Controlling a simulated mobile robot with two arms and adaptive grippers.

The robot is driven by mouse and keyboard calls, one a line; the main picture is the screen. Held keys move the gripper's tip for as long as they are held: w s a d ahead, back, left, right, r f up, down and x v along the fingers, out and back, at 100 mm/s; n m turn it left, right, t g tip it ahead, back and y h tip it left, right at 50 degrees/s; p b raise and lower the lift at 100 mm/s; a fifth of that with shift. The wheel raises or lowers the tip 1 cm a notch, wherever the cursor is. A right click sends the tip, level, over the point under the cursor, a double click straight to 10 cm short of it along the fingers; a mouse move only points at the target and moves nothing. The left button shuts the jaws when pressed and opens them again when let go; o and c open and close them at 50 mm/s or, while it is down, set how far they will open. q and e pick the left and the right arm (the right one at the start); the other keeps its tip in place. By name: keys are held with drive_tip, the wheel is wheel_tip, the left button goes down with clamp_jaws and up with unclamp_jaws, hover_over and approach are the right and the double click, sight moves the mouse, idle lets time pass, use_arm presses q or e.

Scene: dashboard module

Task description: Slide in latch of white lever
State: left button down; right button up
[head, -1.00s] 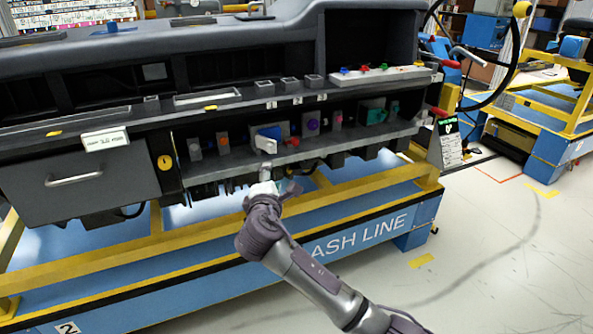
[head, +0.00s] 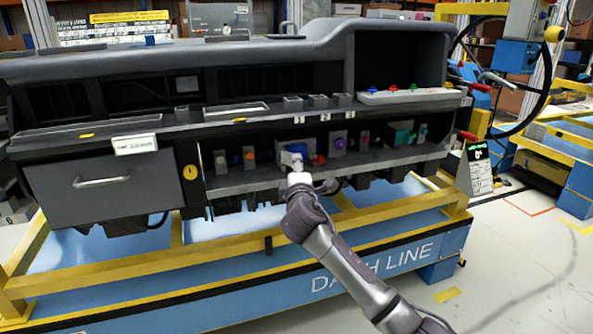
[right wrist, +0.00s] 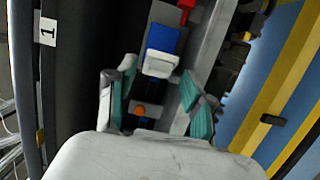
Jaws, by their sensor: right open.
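The white lever (right wrist: 160,65) sits on a blue block (right wrist: 165,38) in the right wrist view. In the head view the blue block (head: 296,148) stands on the dashboard's lower shelf, and the white lever (head: 291,160) is partly hidden by my right gripper (head: 302,177). In the right wrist view my right gripper (right wrist: 156,92) is open, with one finger on each side just short of the lever. Nothing is held. The latch itself cannot be made out clearly. My left gripper is out of view.
An orange knob (head: 249,155), a purple knob (head: 338,143) and a green part (head: 403,136) share the shelf (head: 240,182). A drawer (head: 104,185) is at left. A yellow rail (head: 230,249) runs below.

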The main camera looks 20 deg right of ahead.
sight(291, 161)
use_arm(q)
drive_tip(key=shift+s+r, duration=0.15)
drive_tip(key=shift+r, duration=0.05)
use_arm(e)
drive_tip(key=shift+x, duration=1.1)
